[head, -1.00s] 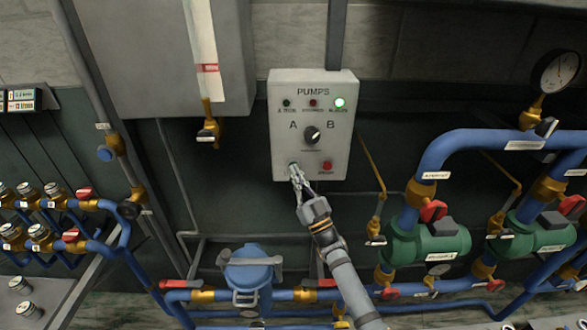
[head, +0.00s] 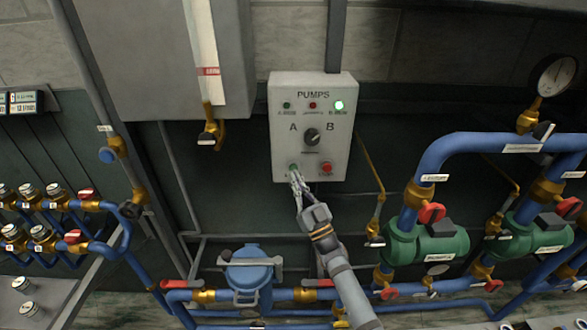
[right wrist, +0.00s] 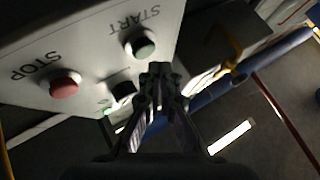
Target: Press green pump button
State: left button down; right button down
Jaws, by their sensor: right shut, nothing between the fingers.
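The white PUMPS box (head: 278,120) hangs on the wall in the head view. Its green button (head: 293,168) is at the lower left, with a red button (head: 327,168) to its right. My right gripper (head: 297,180) is shut and empty, its fingertips just below the green button. In the right wrist view, the green button (right wrist: 145,47) marked START is beyond and slightly left of the shut fingertips (right wrist: 160,70), apparently with a small gap. The red STOP button (right wrist: 65,86) is further left. My left gripper is out of view.
The box carries an A/B selector knob (head: 312,136) and a lit green lamp (head: 339,106). Blue pipes (head: 450,150) with green pumps (head: 428,244) stand at right. A blue strainer (head: 250,272) sits below the box. Several valves line the left.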

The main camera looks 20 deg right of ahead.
jog(key=s+p, duration=0.1)
jog(key=s+a+p, duration=0.1)
jog(key=s, duration=0.2)
jog(key=shift+s+a+p, duration=0.25)
jog(key=shift+s+p, duration=0.15)
dwell(0.6)
